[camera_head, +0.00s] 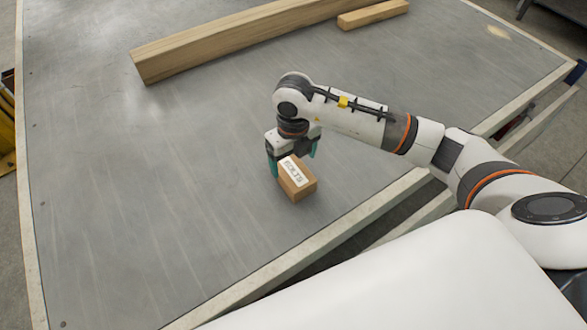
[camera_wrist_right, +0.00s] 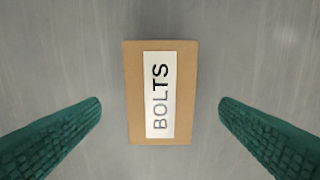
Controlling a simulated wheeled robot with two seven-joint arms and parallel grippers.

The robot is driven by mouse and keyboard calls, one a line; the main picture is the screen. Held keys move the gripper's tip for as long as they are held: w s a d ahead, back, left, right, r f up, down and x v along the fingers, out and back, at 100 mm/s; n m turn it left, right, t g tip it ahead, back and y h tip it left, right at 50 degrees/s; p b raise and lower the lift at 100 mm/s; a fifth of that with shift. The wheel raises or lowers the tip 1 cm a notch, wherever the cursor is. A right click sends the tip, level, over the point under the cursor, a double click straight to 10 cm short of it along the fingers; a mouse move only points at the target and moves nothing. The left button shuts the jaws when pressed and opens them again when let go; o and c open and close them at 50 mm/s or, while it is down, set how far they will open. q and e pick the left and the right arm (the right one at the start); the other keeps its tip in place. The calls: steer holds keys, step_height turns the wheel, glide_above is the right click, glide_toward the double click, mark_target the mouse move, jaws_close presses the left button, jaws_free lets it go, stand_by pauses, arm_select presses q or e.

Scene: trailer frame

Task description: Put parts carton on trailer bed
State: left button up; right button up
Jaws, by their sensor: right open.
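The parts carton (camera_head: 297,178) is a small brown box with a white label. It sits on the grey trailer bed (camera_head: 150,190), near the bed's edge closest to me. In the right wrist view the carton (camera_wrist_right: 134,95) lies between the fingers, its label reading BOLTS, with a gap on both sides. My right gripper (camera_head: 292,166) is open right at the carton, its teal fingers on either side of it. The fingers also show in the right wrist view (camera_wrist_right: 160,112), spread apart and not touching the carton. My left gripper is not in view.
A long wooden beam (camera_head: 230,45) lies across the far part of the bed, with a shorter wood piece (camera_head: 372,14) at its right. A pale rim (camera_head: 300,238) borders the bed. The bed left of the carton is clear. Something yellow (camera_head: 7,125) stands at the left edge.

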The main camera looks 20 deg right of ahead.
mark_target(293, 172)
step_height(293, 172, up, 6)
steer(key=shift+f, duration=0.15)
stand_by(0.6)
